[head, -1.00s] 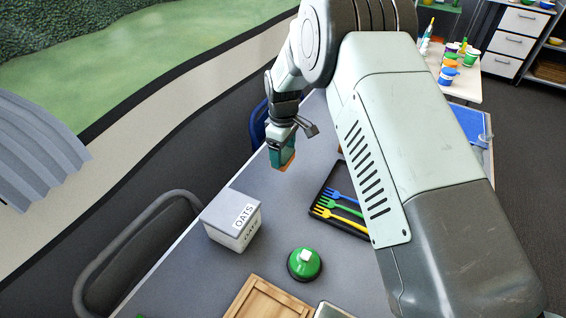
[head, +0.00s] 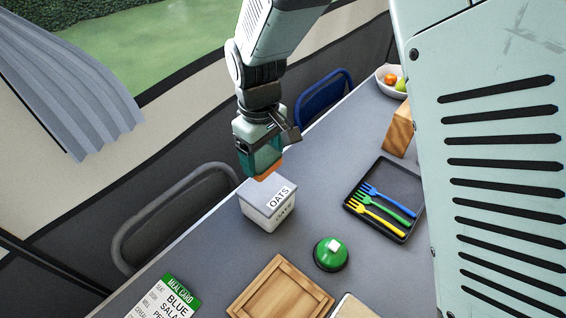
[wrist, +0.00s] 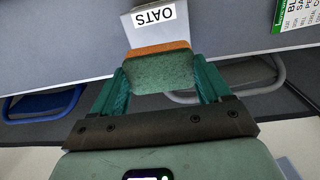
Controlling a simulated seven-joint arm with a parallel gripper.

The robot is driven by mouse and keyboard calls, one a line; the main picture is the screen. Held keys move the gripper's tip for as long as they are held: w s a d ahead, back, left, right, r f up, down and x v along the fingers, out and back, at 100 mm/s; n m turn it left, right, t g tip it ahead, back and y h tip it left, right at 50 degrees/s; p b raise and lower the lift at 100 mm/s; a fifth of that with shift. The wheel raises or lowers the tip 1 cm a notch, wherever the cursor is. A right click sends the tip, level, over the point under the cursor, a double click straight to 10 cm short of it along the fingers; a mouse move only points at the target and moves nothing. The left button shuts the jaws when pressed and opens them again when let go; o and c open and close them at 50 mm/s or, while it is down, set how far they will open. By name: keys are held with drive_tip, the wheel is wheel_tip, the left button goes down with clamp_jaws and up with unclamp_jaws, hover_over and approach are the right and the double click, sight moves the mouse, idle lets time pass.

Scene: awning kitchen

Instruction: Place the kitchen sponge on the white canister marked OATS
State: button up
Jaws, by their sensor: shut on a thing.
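The kitchen sponge, orange on one face and green on the other, is held between the fingers of my gripper (head: 264,172). In the wrist view the sponge (wrist: 160,72) spans the gap between both teal fingers. The white canister marked OATS (head: 267,211) stands upright on the grey table, with a grey lid. In the head view the sponge (head: 267,175) shows just above the canister's far edge. In the wrist view it overlaps the near part of the canister (wrist: 150,24). I cannot tell whether the sponge touches the lid.
A wooden block (head: 398,132) and fruit bowl (head: 386,78) stand farther back. Chairs (head: 180,215) line the table's left edge.

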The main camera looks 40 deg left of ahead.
sight(264, 158)
wheel_tip(264, 158, down, 8)
drive_tip(key=shift+r, duration=0.1)
idle(0.4)
drive_tip(key=o, duration=1)
drive_tip(key=shift+c, duration=0.2)
wheel_tip(264, 158, up, 12)
drive_tip(key=shift+r, duration=0.1)
